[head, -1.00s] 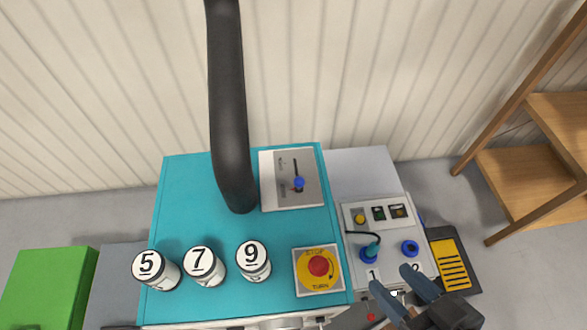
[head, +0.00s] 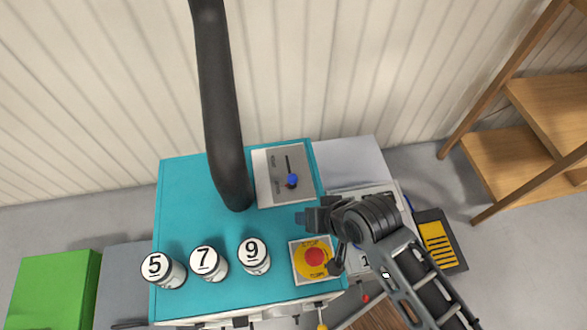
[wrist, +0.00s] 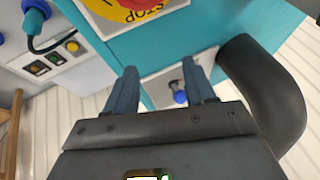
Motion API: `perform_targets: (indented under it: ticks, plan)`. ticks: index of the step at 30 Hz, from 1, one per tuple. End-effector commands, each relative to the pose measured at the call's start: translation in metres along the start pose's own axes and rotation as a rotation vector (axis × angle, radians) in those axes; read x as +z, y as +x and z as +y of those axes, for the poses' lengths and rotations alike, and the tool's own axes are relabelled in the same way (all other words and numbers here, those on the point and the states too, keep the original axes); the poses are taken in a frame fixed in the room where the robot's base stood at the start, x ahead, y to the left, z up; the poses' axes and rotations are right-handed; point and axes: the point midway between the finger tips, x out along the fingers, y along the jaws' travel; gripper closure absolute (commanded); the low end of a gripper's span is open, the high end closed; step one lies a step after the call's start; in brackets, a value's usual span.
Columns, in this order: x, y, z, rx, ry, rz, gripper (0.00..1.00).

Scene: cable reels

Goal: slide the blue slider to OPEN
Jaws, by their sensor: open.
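The blue slider (head: 292,181) is a small blue knob on a vertical slot in a grey panel (head: 266,189) at the back of the teal cabinet top. It stands near the lower end of the slot in the head view; the panel lettering is too small to read. My gripper (head: 308,217) is over the cabinet, in front of the panel and apart from the knob. In the wrist view the fingers of my gripper (wrist: 163,85) are open and empty, and the blue slider (wrist: 180,97) shows between them, farther off.
A thick black pipe (head: 226,130) rises left of the panel. Cans numbered 5 (head: 163,270), 7 (head: 209,263) and 9 (head: 254,256) stand at the front. A red stop knob on a yellow plate (head: 314,257) is below my gripper. The teal top (head: 190,210) is clear at left.

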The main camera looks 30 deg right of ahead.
Motion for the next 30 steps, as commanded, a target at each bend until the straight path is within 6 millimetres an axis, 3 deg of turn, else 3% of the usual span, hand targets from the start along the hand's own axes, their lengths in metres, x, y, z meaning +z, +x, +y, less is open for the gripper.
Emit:
perform_targets:
  ticks: [1,8,16,23,30]
  plan:
    - [-0.016,0.001,-0.006,0.007,0.013,-0.026,0.46]
    - [-0.066,0.007,-0.022,0.064,0.082,-0.183,0.46]
    - [-0.118,-0.007,-0.034,0.142,0.14,-0.331,0.46]
    - [-0.132,-0.012,-0.035,0.171,0.159,-0.376,0.46]
    - [-0.12,0.014,-0.03,0.173,0.159,-0.38,0.46]
